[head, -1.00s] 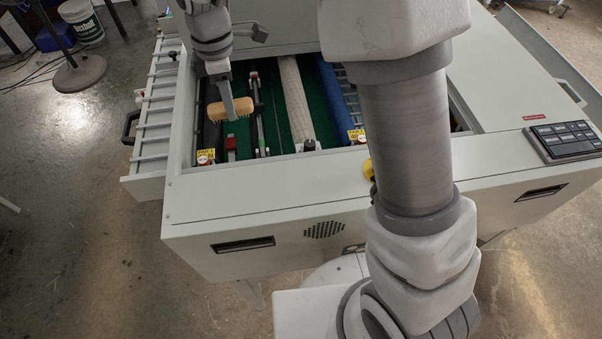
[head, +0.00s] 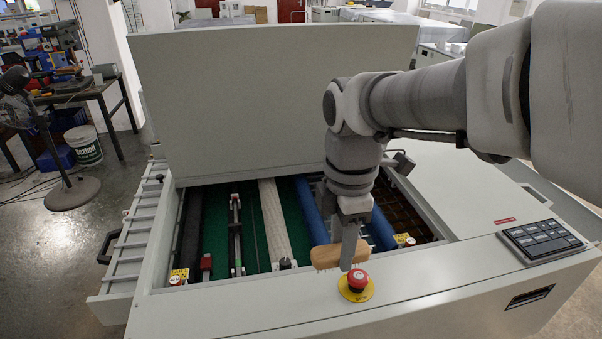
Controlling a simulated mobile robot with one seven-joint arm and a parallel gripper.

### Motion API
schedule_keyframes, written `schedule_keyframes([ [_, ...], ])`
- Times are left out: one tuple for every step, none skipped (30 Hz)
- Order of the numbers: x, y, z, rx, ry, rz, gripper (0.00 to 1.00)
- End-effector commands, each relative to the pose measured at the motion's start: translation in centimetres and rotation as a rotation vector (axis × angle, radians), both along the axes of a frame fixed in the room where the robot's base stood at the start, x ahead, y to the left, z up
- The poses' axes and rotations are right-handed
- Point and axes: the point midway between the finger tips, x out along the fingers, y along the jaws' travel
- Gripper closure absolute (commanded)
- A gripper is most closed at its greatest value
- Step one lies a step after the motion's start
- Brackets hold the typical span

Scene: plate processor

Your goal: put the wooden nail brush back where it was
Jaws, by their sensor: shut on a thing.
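The wooden nail brush (head: 326,257) shows in the head view as a tan oval block with pale bristles beneath. My gripper (head: 349,257) is shut on it and points down. The brush appears above the front part of the plate processor (head: 235,305), just behind the red emergency stop button (head: 357,279) in the picture. The fingers hide the brush's right part. I cannot tell whether the brush touches anything below it.
The processor's open bay holds a blue roller (head: 309,212), a pale roller (head: 273,215) and a dark roller (head: 191,232). The raised lid (head: 250,100) stands behind. A keypad (head: 541,240) is at the right. The front ledge's left part is clear.

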Motion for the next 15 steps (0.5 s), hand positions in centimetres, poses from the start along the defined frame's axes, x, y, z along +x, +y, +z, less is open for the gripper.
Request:
schedule_keyframes([
  [-0.2, -0.1, 0.0, 0.001, 0.000, 0.001, 1.00],
  [-0.3, 0.0, -0.1, 0.001, 0.001, 0.002, 1.00],
  [-0.3, 0.3, -0.3, 0.001, 0.001, 0.004, 1.00],
  [-0.3, 0.6, -0.4, 0.001, 0.002, 0.006, 1.00],
  [-0.3, 1.1, -0.7, 0.000, 0.003, 0.008, 1.00],
  [-0.3, 1.8, -1.1, 0.000, 0.004, 0.007, 1.00],
  [-0.3, 2.4, -1.5, 0.000, 0.005, 0.009, 1.00],
  [-0.3, 3.1, -1.9, -0.001, 0.006, 0.009, 1.00],
  [-0.2, 4.0, -2.5, -0.001, 0.006, 0.009, 1.00],
  [-0.2, 4.8, -2.9, -0.001, 0.006, 0.010, 1.00],
  [-0.2, 5.5, -3.4, -0.001, 0.006, 0.010, 1.00],
  [-0.1, 6.4, -3.9, -0.001, 0.006, 0.010, 1.00],
  [-0.1, 7.1, -4.3, -0.001, 0.006, 0.010, 1.00],
  [0.0, 7.7, -4.7, -0.001, 0.006, 0.010, 1.00],
  [0.0, 8.6, -5.2, -0.001, 0.005, 0.009, 1.00],
])
